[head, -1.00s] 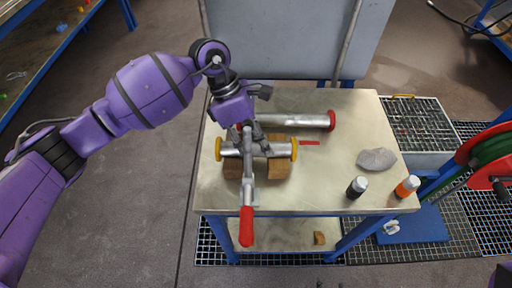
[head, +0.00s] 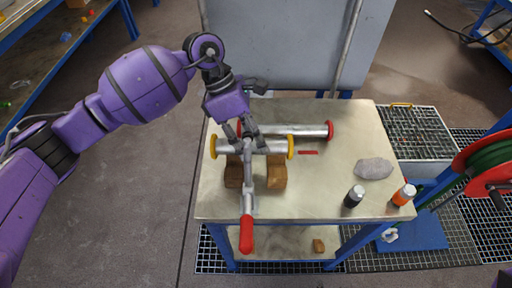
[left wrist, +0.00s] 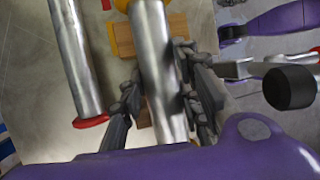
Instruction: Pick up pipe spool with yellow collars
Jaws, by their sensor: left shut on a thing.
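The pipe spool with yellow collars (head: 273,147) is a silver tube lying level, with a yellow collar at each end. My left gripper (head: 250,142) is shut on it near its middle, from above. The spool appears raised a little above two wooden blocks (head: 276,173). In the left wrist view the fingers (left wrist: 160,100) are on either side of the silver tube (left wrist: 157,55); a yellow collar shows at the top edge. My right gripper is not in view.
A spool with red collars (head: 295,131) lies close behind on the table (head: 325,195). A red-handled tool (head: 247,230) overhangs the front edge. A grey stone (head: 374,169), a dark bottle (head: 354,196) and an orange bottle (head: 404,195) stand at the right.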

